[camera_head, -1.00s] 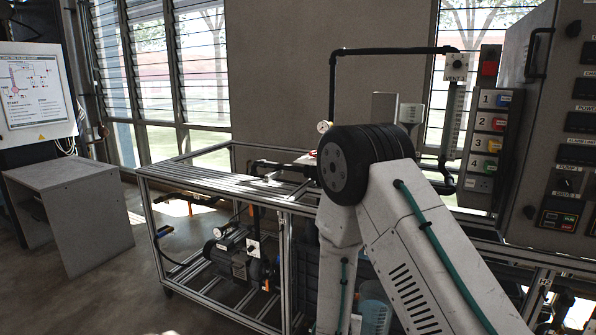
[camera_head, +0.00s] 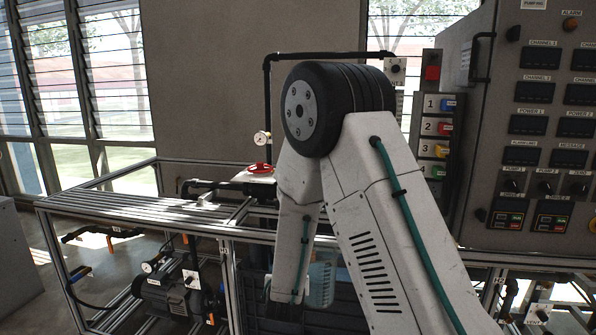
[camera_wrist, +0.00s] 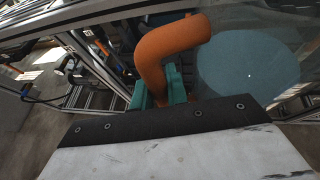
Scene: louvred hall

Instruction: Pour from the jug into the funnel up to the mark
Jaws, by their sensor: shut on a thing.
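The jug's orange handle (camera_wrist: 168,45) fills the upper middle of the wrist view. The teal fingers of my gripper (camera_wrist: 160,88) are shut on its lower part. Right of the handle, a round pale-blue surface (camera_wrist: 248,72), apparently liquid, shows within the jug's clear body. In the head view a light-blue jug (camera_head: 321,284) shows low down, partly hidden behind my arm, with faint marks on its side. My gripper is hidden there. I cannot make out the funnel or the fill mark in either view.
A metal frame bench (camera_head: 110,206) with pipes on top and a pump (camera_head: 165,295) below stands left. A red handwheel (camera_head: 259,168) and a gauge (camera_head: 262,138) sit behind my arm. A dark crate (camera_head: 262,310) is low in front. A control cabinet (camera_head: 500,130) stands right.

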